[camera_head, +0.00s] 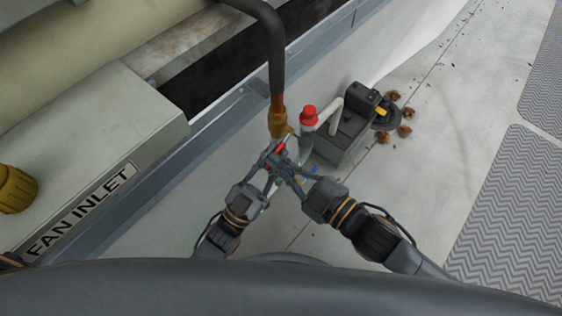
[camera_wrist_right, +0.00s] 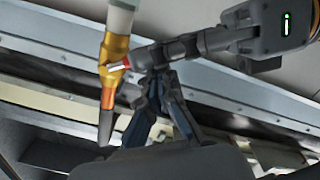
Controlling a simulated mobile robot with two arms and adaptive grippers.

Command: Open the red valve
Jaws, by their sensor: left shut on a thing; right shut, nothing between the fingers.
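The red valve (camera_head: 281,147) shows as a small red piece beside a brass fitting (camera_head: 277,122) at the lower end of a dark pipe. In the right wrist view its red part (camera_wrist_right: 126,62) sticks out sideways from the brass body (camera_wrist_right: 113,58). My left gripper (camera_head: 271,160) is shut on the red valve; its fingers hide most of the handle. My right gripper (camera_head: 286,171) is shut and empty, close beside the left fingers. In the right wrist view the right fingertips (camera_wrist_right: 158,78) meet just below the left gripper's fingers; I cannot tell whether they touch.
A dark pump unit (camera_head: 345,130) with a white pipe and a red cap (camera_head: 309,115) stands just right of the valve. A metal ledge (camera_head: 215,120) and the fan inlet box (camera_head: 90,150) lie left. The pale roof at right is mostly clear, with brown debris (camera_head: 404,131).

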